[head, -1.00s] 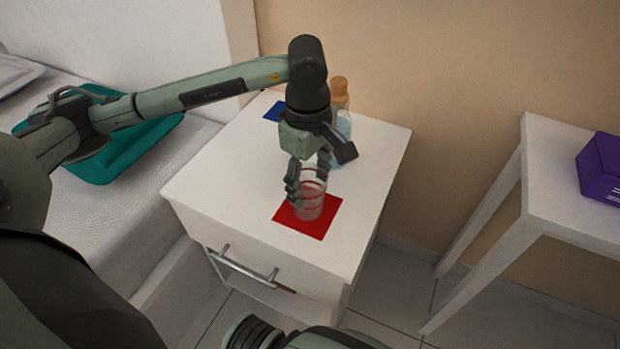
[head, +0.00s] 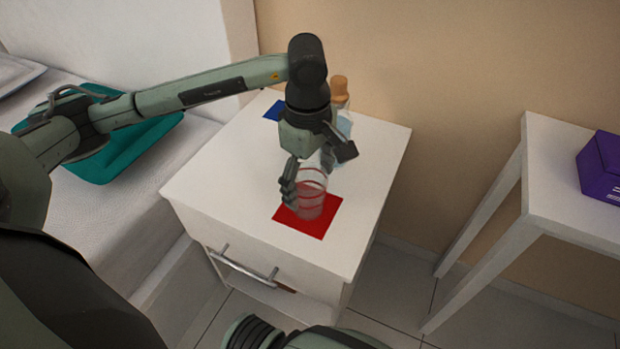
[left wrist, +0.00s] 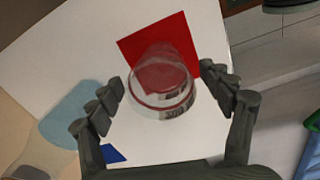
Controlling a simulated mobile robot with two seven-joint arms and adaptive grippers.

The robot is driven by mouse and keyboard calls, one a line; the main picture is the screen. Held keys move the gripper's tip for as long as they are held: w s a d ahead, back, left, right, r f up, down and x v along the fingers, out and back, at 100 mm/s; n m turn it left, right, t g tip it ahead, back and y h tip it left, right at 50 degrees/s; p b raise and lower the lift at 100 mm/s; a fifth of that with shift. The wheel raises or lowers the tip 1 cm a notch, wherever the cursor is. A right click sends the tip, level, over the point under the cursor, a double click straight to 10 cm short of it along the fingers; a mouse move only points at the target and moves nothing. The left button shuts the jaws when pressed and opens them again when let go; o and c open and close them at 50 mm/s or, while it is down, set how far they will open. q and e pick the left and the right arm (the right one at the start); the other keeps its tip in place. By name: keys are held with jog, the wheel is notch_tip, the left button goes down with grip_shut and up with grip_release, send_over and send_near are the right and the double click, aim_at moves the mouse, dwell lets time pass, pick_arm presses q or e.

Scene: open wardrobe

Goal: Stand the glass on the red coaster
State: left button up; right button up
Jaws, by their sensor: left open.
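The clear glass (head: 313,190) with red bands is upright, its base over the red coaster (head: 318,229), towards the coaster's back edge. In the left wrist view the glass (left wrist: 162,82) stands between my fingers, with the coaster (left wrist: 185,32) showing red beneath and beyond it. My left gripper (head: 306,184) is open around the glass. In the left wrist view its fingertips (left wrist: 161,77) sit on either side with gaps visible. The gripper partly hides the glass's back in the head view. My right gripper is not in view.
The white nightstand (head: 220,180) also holds a corked bottle (head: 340,91) behind my gripper and a blue square (head: 272,111) at the back left. A purple box (head: 602,165) sits on a white table (head: 550,170) right.

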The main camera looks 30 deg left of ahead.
pick_arm(q)
jog(key=shift+r, duration=0.6)
notch_tip(320, 180, up, 11)
jog(key=shift+s, duration=0.2)
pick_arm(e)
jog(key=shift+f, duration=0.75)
pick_arm(q)
jog(key=shift+a, duration=0.1)
